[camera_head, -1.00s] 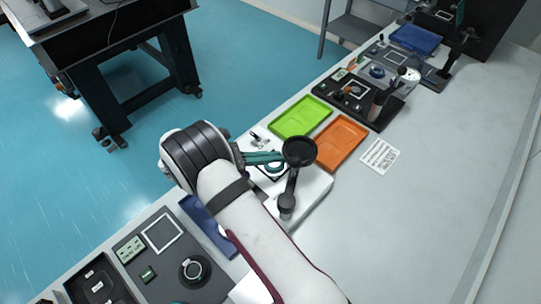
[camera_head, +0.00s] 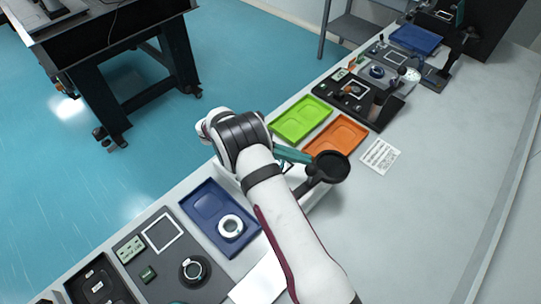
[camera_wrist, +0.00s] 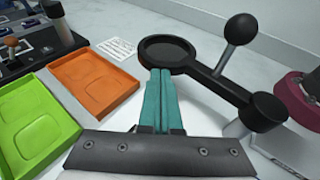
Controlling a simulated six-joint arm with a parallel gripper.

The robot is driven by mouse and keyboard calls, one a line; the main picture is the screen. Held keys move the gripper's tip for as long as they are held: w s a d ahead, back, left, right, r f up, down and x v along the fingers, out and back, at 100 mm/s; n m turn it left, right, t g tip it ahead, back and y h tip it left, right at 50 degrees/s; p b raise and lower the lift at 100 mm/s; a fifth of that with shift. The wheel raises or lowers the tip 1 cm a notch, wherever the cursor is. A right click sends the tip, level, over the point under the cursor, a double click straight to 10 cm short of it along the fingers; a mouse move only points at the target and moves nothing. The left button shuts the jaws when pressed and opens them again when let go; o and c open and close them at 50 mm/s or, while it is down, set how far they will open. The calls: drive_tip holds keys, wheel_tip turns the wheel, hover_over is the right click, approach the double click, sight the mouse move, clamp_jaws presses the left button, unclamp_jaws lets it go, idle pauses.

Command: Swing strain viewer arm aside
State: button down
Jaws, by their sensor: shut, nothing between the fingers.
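The strain viewer arm is a black bar with a round dark disc (camera_head: 333,166) at its end. In the wrist view the disc (camera_wrist: 165,50) lies at upper centre. The bar (camera_wrist: 215,82) runs right from it to a black pivot post (camera_wrist: 263,112), and a ball-topped black knob (camera_wrist: 240,28) stands up from the bar. My gripper (camera_head: 308,158) has teal fingers, shut with nothing between them. In the wrist view the fingertips (camera_wrist: 160,72) are at the disc's near rim, seemingly against it. My arm hides much of the white viewer base in the head view.
A green tray (camera_head: 301,120) and an orange tray (camera_head: 337,136) lie beyond the viewer. A blue tray (camera_head: 205,206) with a white ring (camera_head: 230,226) lies on the near side. A printed card (camera_head: 380,156) lies to the right. The bench's right side (camera_head: 430,220) is clear.

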drive_tip(key=shift+s+d+m+g, duration=0.1)
drive_tip(key=shift+d+m+g, duration=0.2)
drive_tip(key=shift+d, duration=0.15)
drive_tip(key=v, duration=0.7)
drive_tip(key=shift+a+r, duration=0.15)
drive_tip(key=shift+a, duration=0.15)
wheel_tip(320, 180, up, 5)
idle(0.4)
